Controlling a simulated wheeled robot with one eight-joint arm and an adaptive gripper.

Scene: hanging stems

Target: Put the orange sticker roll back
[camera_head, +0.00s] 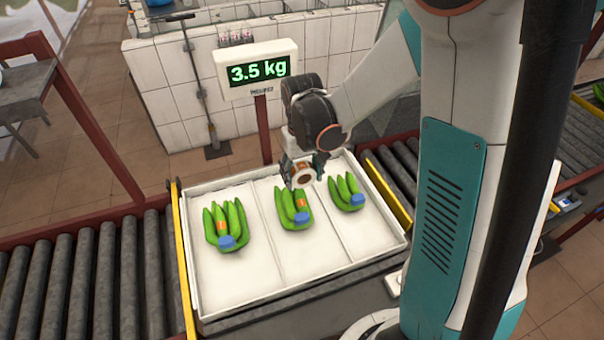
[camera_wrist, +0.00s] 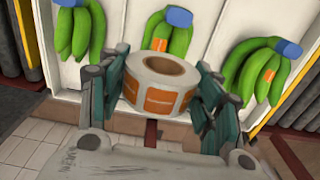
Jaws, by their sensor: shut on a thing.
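The orange sticker roll (camera_wrist: 158,88), a white ring with orange labels around its side, is between the fingers of my gripper (camera_wrist: 160,92) in the wrist view. My gripper is shut on it. In the head view the roll (camera_head: 304,178) hangs in my gripper (camera_head: 302,172) above the back of the middle banana bunch (camera_head: 294,208). The left bunch (camera_head: 226,226) and the middle bunch each bear an orange sticker. I see no sticker on the right bunch (camera_head: 346,192). Where the roll's usual place is, I cannot tell.
The bunches lie in a white divided tray (camera_head: 258,296) on a roller conveyor (camera_head: 90,285). A scale display (camera_head: 258,72) reading 3.5 kg stands behind the tray. A tiled wall is behind.

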